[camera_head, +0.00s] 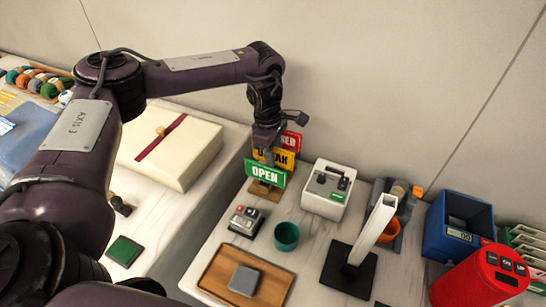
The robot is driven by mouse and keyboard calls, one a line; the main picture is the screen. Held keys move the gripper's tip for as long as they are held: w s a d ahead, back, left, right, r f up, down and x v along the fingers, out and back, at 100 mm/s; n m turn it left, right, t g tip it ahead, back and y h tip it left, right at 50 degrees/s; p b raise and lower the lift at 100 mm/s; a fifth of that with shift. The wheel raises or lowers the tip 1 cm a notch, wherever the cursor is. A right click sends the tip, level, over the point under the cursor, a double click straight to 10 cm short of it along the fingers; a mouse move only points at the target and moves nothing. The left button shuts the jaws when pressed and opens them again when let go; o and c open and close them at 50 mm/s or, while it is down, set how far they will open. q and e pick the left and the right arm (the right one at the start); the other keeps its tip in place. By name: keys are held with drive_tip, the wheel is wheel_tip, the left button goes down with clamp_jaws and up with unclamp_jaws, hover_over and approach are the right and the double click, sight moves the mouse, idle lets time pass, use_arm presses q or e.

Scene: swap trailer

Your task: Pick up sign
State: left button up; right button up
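Several small signs stand in a row on a wooden holder (265,190) near the back wall. In front is a green sign reading OPEN (265,173). Behind it is a yellow sign (284,159), its lettering partly hidden by my gripper. At the back is a red sign (291,141), of which only "SED" shows. My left gripper (265,143) points down at the top of the signs, over the left part of the yellow one. Its fingertips are small and partly lost among the signs, so I cannot tell whether they are closed on one. My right gripper is not in view.
Right of the signs stand a white device (329,189), a teal cup (287,236) and a white post on a black base (348,268). A wooden tray (221,275) lies in front. A cream box (170,150) lies left. A red cylinder (470,283) and blue box (449,226) stand right.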

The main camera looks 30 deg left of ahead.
use_arm(q)
drive_tip(key=shift+f, duration=0.25)
idle(0.3)
drive_tip(key=shift+c, duration=0.3)
clamp_jaws()
